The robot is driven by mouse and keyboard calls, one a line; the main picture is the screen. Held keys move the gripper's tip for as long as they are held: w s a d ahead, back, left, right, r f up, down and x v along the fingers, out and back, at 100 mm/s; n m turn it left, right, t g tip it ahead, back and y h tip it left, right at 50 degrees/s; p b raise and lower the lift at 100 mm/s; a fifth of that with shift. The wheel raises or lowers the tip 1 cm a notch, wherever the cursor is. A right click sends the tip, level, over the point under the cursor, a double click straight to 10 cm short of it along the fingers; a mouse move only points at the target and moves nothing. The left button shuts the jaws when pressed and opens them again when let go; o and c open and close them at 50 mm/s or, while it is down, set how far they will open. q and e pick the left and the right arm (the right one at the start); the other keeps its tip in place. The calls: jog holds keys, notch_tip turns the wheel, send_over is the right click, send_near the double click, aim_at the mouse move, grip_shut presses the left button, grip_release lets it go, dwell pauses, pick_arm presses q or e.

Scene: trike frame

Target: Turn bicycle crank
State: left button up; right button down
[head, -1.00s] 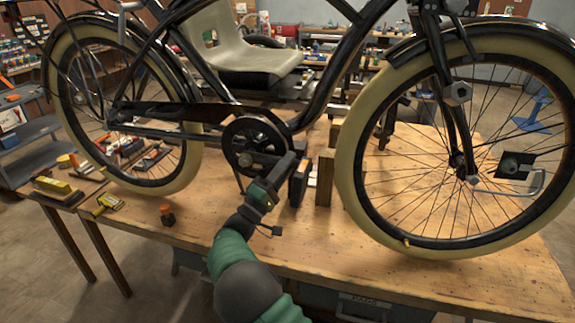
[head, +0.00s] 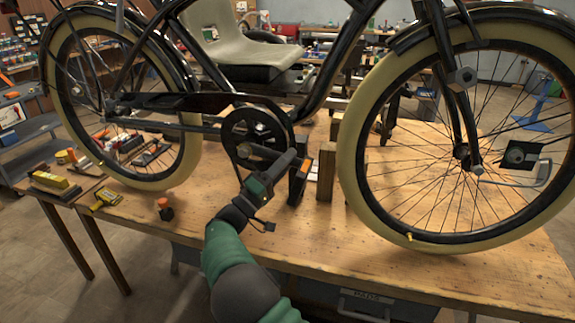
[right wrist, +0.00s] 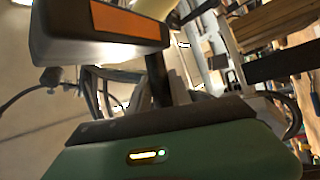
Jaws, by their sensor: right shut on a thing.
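A black bicycle stands on the wooden bench (head: 430,275), with its round black chainring (head: 256,128) low in the middle of the frame. The crank (head: 262,152) reaches from the chainring's hub towards the right. A black pedal with an orange reflector (head: 300,180) hangs at its outer side; the pedal also shows large and close in the right wrist view (right wrist: 130,25). My right gripper (head: 280,168) comes from below and is shut on the crank, just left of the pedal. Its fingers partly hide the crank's outer end. My left gripper is not in view.
The front wheel (head: 350,150) stands close on the right, with wooden blocks (head: 326,175) between it and the pedal. A small orange-capped bottle (head: 165,210), a yellow tool (head: 105,200) and other tools lie left on the bench. The front bench area is clear.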

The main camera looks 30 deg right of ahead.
jog(key=shift+w+a+f+m+g+y+b, duration=0.25)
jog(key=shift+f+m+g+y+b, duration=0.25)
jog(key=shift+f+m+b, duration=0.45)
jog(key=shift+w+a+f+m+g+y+b, duration=0.25)
jog(key=shift+f+m+g+y+b, duration=0.25)
jog(key=shift+f+m+b, duration=0.45)
jog(key=shift+w+a+f+m+g+y+b, duration=0.15)
jog(key=shift+w+f+m+g+y+b, duration=0.2)
jog(key=shift+f+m+g+b, duration=0.6)
jog(key=shift+r+m+t, duration=0.25)
jog(key=shift+r+t, duration=0.05)
jog(key=shift+t, duration=0.05)
jog(key=c, duration=1.2)
grip_release()
jog(key=shift+s, duration=0.1)
jog(key=shift+r, duration=0.1)
